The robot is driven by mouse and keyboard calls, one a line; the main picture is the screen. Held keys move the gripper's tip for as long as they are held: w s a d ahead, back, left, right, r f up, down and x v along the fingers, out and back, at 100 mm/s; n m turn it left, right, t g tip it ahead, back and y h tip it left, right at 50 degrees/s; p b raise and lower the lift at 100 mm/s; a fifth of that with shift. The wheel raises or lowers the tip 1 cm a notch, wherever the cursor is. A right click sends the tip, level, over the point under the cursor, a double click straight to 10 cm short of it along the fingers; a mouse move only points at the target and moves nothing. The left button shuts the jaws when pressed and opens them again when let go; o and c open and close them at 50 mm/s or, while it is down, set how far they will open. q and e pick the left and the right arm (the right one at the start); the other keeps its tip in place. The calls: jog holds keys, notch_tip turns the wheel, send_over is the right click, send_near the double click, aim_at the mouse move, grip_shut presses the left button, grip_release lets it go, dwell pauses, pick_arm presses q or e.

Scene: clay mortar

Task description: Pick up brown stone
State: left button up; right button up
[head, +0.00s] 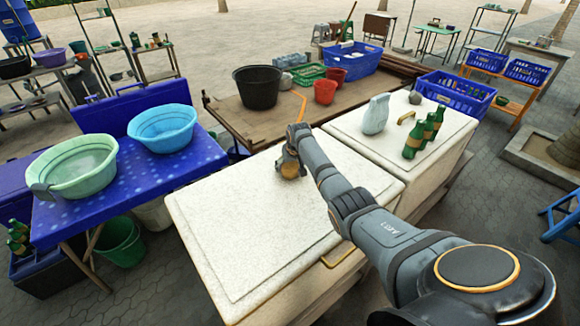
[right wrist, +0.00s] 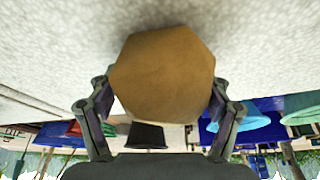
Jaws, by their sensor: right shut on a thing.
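The brown stone (right wrist: 163,75) fills the middle of the right wrist view, between the two fingers of my right gripper (right wrist: 160,105). It is a faceted, tan-brown lump. My right gripper is shut on it, a finger on each side. In the head view my right gripper (head: 291,168) is over the white speckled counter top (head: 235,225), near its back edge. The stone is mostly hidden there by the gripper. I cannot tell whether the stone still touches the counter. My left gripper is not in view.
A blue table (head: 180,172) with two basins is at the left. A black bucket (head: 257,88) stands behind. The front of the white counter is clear.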

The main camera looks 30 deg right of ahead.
jog(key=shift+w+r, duration=0.1)
jog(key=shift+w, duration=0.05)
jog(key=shift+c, duration=0.2)
jog(key=shift+w+d+r, duration=0.1)
jog(key=shift+r, duration=0.5)
jog(key=s+d+r+b, duration=0.6)
jog(key=s+d+r, duration=0.1)
jog(key=d+r, duration=0.4)
jog(key=shift+d+r+b, duration=0.3)
jog(key=shift+d+b, duration=0.1)
jog(key=shift+d, duration=0.2)
